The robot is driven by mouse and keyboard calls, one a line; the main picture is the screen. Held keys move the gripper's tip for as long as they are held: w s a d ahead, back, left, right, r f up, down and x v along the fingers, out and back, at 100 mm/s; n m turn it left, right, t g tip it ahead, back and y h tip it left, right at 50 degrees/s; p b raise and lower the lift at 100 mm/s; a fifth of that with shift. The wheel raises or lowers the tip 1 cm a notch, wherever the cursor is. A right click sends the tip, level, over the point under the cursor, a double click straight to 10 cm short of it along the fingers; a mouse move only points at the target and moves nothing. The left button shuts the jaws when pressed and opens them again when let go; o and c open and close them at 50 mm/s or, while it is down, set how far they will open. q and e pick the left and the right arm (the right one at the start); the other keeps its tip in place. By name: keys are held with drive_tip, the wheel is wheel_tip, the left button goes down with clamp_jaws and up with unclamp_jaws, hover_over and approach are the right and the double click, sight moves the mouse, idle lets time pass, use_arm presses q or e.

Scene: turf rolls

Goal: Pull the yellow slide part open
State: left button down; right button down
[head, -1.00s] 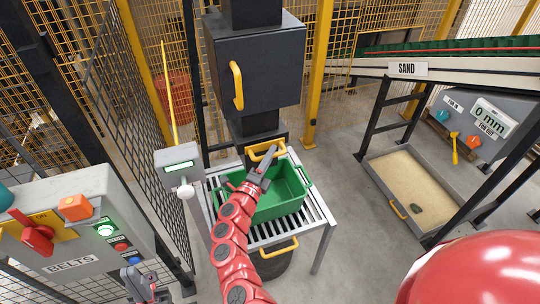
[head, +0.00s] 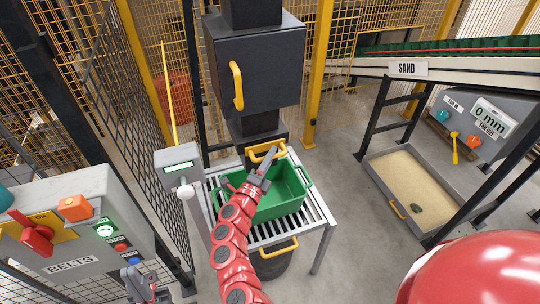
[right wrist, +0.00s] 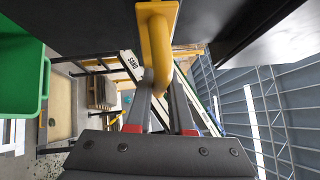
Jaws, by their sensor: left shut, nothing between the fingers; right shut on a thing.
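The yellow slide part (head: 258,155) shows as a yellow handle at the foot of the dark column, above the back edge of the green crate (head: 280,208). My right gripper (head: 264,163) is shut on this handle. In the right wrist view the yellow handle (right wrist: 156,50) runs down between the two fingers (right wrist: 160,108), and the dark body is behind it. The rest of the slide is hidden by the gripper and the column. My left gripper (head: 148,292) is shut and empty at the bottom left, beside the belts panel, clear of the slide.
The green crate stands on a slatted roller table (head: 318,222) under the column. A dark box with a yellow handle (head: 237,86) is higher on the column. A grey display post (head: 178,168) stands at the left. A sand tray (head: 408,184) lies on the floor at right.

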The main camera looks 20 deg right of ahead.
drive_tip(key=s, duration=0.4)
drive_tip(key=shift+s, duration=0.3)
drive_tip(key=c, duration=0.8)
unclamp_jaws()
drive_tip(key=b+v, duration=0.3)
drive_tip(key=v, duration=1.4)
drive_tip(key=shift+s+a+f, duration=0.1)
drive_tip(key=shift+s, duration=0.1)
